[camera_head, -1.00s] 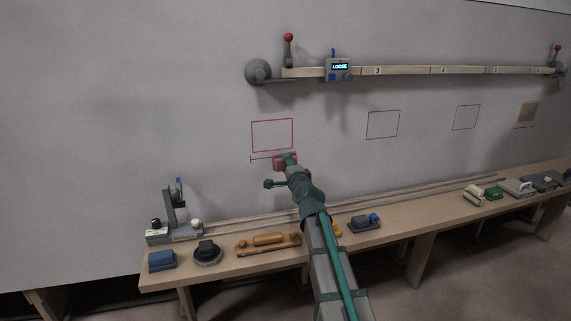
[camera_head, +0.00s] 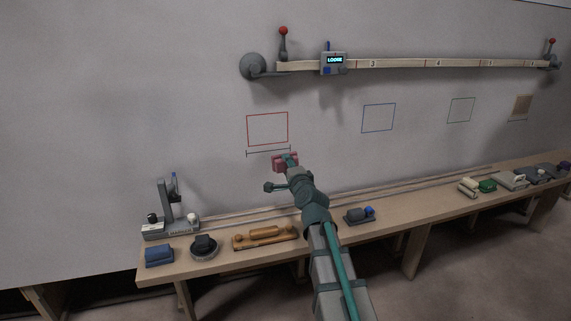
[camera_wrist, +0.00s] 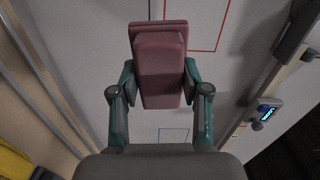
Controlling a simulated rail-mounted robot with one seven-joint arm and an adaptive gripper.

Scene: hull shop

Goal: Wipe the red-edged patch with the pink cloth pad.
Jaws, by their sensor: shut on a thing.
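The red-edged patch (camera_head: 267,129) is a red square outline on the grey hull wall, left of the middle in the head view. My gripper (camera_head: 287,163) is just below and right of it, with the pink cloth pad (camera_wrist: 160,66) shut between its two fingers. In the wrist view the pad fills the space between the fingertips (camera_wrist: 159,85). Part of the red outline shows beyond the pad at the top right. The pad appears below the outline, not over it; whether it touches the wall I cannot tell.
A blue outline (camera_head: 378,118) and a green outline (camera_head: 460,110) lie to the right. Above runs a rail (camera_head: 400,64) with a box reading LOOSE (camera_head: 334,62). Below is a wooden bench (camera_head: 225,256) with a blue block (camera_head: 159,256), a wooden plane-like tool (camera_head: 265,238) and other tools.

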